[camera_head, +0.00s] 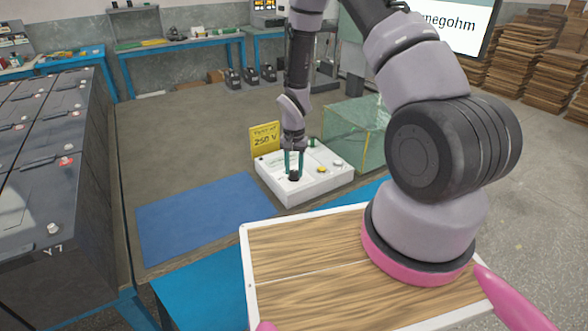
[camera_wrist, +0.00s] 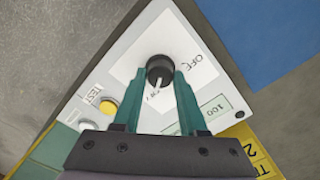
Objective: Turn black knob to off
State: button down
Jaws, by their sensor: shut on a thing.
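The black knob (camera_wrist: 159,70) sits on the white top of the tester box, inside a pale label panel with "OFF" printed beside it in the wrist view. In the head view the knob (camera_head: 294,175) shows small near the box's front left. My gripper (camera_wrist: 161,76) has its teal fingertips closed on the knob's sides from above. It also shows in the head view (camera_head: 294,168). The white tester box (camera_head: 321,184) stands on the bench. The knob's pointer is partly hidden, so its exact setting is unclear.
A yellow button (camera_wrist: 108,106) and a "100" display (camera_wrist: 210,112) are on the box. A yellow "250 V" sign (camera_head: 264,139) stands behind it, a green translucent case (camera_head: 355,134) to its right. A blue mat (camera_head: 205,215) lies left. Large black batteries (camera_head: 62,185) line the left side.

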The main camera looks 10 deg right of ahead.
jog(key=n, duration=0.5)
jog(key=shift+n, duration=0.3)
jog(key=n, duration=1.2)
jog(key=shift+a+n, duration=0.1)
jog(key=shift+n, duration=0.2)
jog(key=n, duration=0.5)
jog(key=shift+n, duration=0.3)
jog(key=shift+c, duration=2.2)
grip_release()
